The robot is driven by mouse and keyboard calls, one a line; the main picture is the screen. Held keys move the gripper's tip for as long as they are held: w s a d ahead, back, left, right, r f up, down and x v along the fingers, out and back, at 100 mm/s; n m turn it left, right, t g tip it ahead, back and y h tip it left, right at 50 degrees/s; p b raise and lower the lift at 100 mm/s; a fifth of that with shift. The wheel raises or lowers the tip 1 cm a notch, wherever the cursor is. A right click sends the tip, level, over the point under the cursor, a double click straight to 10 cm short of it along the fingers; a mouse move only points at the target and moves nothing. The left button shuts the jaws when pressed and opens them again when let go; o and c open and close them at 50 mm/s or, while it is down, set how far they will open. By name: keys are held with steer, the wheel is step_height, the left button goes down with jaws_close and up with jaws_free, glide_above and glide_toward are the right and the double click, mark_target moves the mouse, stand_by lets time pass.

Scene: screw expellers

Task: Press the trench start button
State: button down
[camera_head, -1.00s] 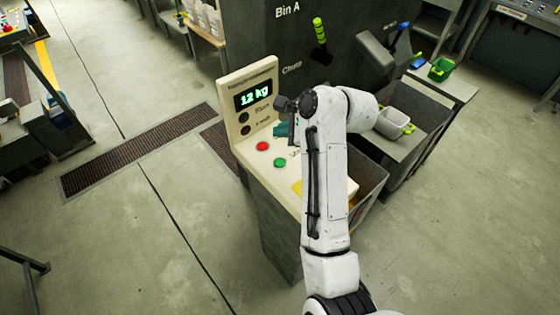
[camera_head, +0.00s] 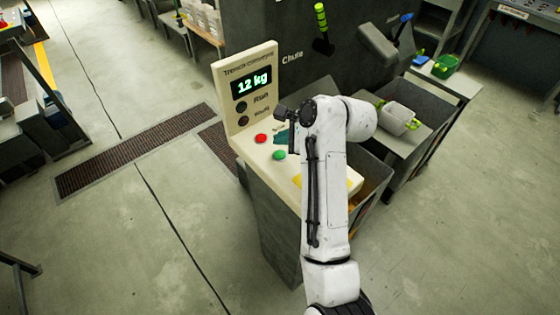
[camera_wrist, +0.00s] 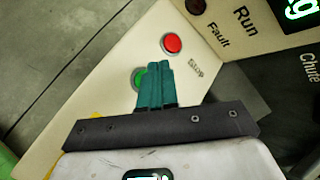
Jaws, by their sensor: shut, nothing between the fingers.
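The green start button (camera_head: 279,155) sits on the sloping cream top of the trench conveyor console (camera_head: 262,145). The red stop button (camera_head: 261,138) lies beyond it. In the wrist view the green button (camera_wrist: 138,77) is partly hidden behind my gripper's teal fingers, and the red button (camera_wrist: 172,43) is clear beside the word Stop. My gripper (camera_wrist: 154,70) is shut and empty, with its fingertips pointing toward the console top. In the head view my gripper (camera_head: 281,136) is above the console, just right of the buttons. I cannot tell whether it touches anything.
The console's upright panel (camera_head: 250,80) shows 12 kg above dark Run and Fault lamps. A dark machine wall with a green-handled tool (camera_head: 321,28) stands behind. Open floor lies to the left.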

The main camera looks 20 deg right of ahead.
mark_target(283, 156)
steer(key=shift+f+b, duration=0.3)
steer(key=shift+f, duration=0.8)
steer(key=shift+f, duration=0.1)
stand_by(1.1)
steer(key=shift+f, duration=0.3)
steer(key=shift+f, duration=0.5)
stand_by(0.6)
steer(key=shift+r, duration=0.1)
steer(key=shift+r+p, duration=0.85)
steer(key=shift+p, duration=0.25)
step_height(283, 156, up, 5)
steer(key=p, duration=0.4)
steer(key=shift+p, duration=0.4)
